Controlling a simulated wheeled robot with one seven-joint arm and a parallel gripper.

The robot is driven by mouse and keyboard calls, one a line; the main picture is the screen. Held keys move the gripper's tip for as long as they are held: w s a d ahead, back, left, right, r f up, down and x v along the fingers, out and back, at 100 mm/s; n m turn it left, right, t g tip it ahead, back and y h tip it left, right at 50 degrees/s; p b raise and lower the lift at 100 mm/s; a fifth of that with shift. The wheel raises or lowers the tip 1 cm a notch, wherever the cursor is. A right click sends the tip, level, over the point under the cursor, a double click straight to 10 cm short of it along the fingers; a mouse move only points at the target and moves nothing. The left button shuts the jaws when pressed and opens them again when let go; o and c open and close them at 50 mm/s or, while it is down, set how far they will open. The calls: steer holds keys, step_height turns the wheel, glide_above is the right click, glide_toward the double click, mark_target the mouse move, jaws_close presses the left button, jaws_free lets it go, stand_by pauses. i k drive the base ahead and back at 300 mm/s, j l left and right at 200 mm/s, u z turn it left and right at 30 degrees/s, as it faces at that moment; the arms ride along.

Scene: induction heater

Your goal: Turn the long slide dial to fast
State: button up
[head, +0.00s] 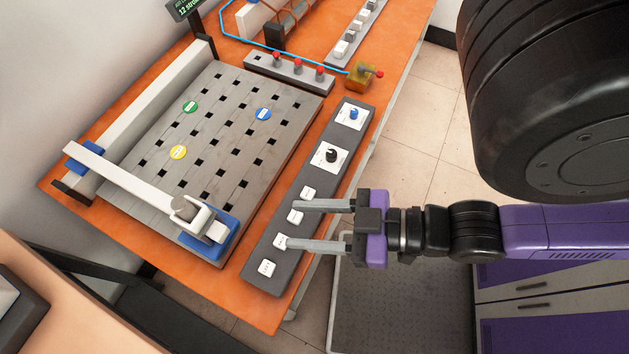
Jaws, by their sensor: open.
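A grey control strip (280,262) runs along the right edge of the orange table. Near its far end sit two dials on white plates: a blue dial (353,114) at the back and a black dial (332,155) closer. Their labels are too small to read, so I cannot tell which is the long slide dial. My gripper (293,225) is open and empty, with its fingers pointing left over the near half of the strip, close to the white switches. It is nearer to the camera than both dials, and the black dial is the closer one to it.
Several white switches (267,268) line the near part of the strip. To its left is a slotted grey plate (205,140) with coloured discs and a white bar (135,180). Red knobs (298,64) and a yellow block (362,78) stand behind.

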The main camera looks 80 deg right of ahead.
mark_target(332, 155)
steer(key=k+z, duration=0.2)
steer(key=z, duration=0.15)
steer(key=k+l+z, duration=0.15)
steer(key=z, duration=0.25)
steer(key=k+l+z, duration=0.15)
steer(key=k+z, duration=0.2)
steer(key=i, duration=0.05)
